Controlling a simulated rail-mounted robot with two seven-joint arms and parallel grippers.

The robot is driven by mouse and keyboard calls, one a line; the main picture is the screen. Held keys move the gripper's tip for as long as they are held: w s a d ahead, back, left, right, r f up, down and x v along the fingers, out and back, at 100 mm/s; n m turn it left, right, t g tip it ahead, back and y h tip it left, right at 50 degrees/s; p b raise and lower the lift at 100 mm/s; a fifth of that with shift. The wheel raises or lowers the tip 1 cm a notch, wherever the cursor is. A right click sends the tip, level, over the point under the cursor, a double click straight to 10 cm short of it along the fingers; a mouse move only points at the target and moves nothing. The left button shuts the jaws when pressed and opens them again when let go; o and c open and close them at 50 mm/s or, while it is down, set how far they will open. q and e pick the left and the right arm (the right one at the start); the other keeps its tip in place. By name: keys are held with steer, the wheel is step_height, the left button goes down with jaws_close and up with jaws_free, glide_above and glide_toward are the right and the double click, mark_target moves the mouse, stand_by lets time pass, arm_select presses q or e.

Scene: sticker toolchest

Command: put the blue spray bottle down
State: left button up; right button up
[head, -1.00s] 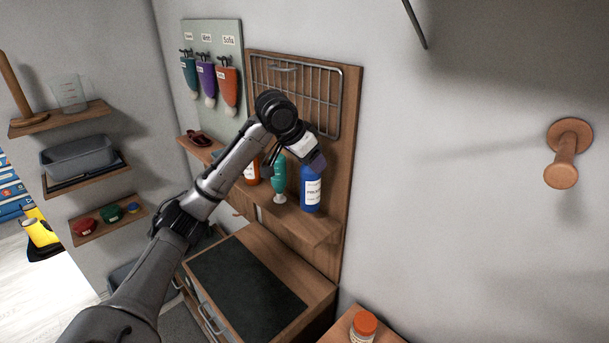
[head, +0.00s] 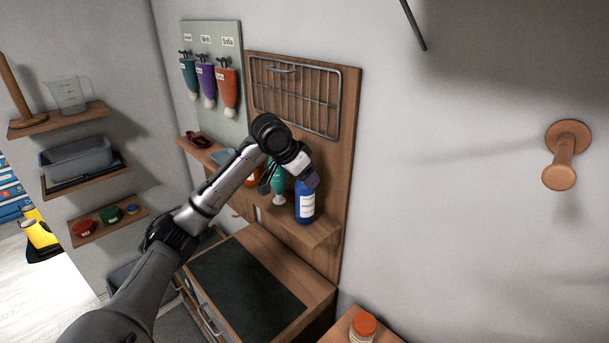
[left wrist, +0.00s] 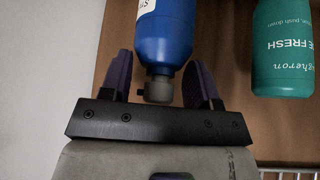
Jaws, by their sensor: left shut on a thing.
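The blue spray bottle (head: 305,206) is upright at the wooden shelf (head: 322,233) on the pegboard unit, with a white label. My left gripper (head: 302,178) is over its top, shut on it. In the left wrist view the bottle (left wrist: 165,40) appears upside down, its grey neck between the purple fingers (left wrist: 163,88). I cannot tell for sure whether its base touches the shelf. My right gripper is in neither view.
A wire rack (head: 295,95) hangs above. The shelf's right end is clear. Below is a cabinet with a dark mat (head: 247,290).

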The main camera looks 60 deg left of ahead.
arm_select(q)
steer(key=o, duration=1.4)
steer(key=shift+f, duration=0.1)
steer(key=shift+c, duration=0.2)
steer(key=b+v, duration=0.1)
steer(key=v, duration=1.1)
